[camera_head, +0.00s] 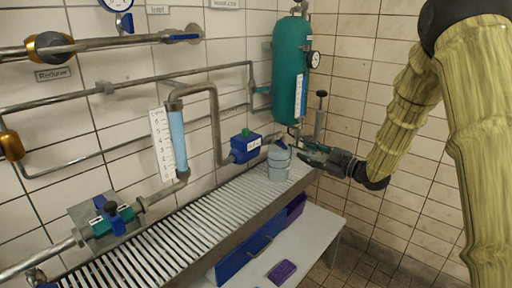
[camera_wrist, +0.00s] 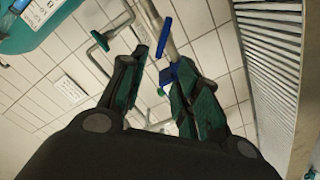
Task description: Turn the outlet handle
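A small blue lever (camera_head: 281,143), which looks like the outlet handle, is on the pipework below the green tank, just above a grey bucket (camera_head: 279,165). A blue lever (camera_wrist: 164,37) on a grey pipe also shows in the wrist view, beyond and between the fingertips. My gripper (camera_head: 306,154) is just right of the bucket and below the tank. In the wrist view my gripper (camera_wrist: 154,68) has its two fingers apart with nothing held between them. I cannot tell the exact distance from fingertips to lever; they look apart.
The green tank (camera_head: 290,70) with a gauge (camera_head: 313,59) stands above my gripper. A slatted rack (camera_head: 165,240) runs along the wall. A black-topped vertical pump (camera_head: 320,115) stands behind my gripper. The tiled floor at lower right is clear.

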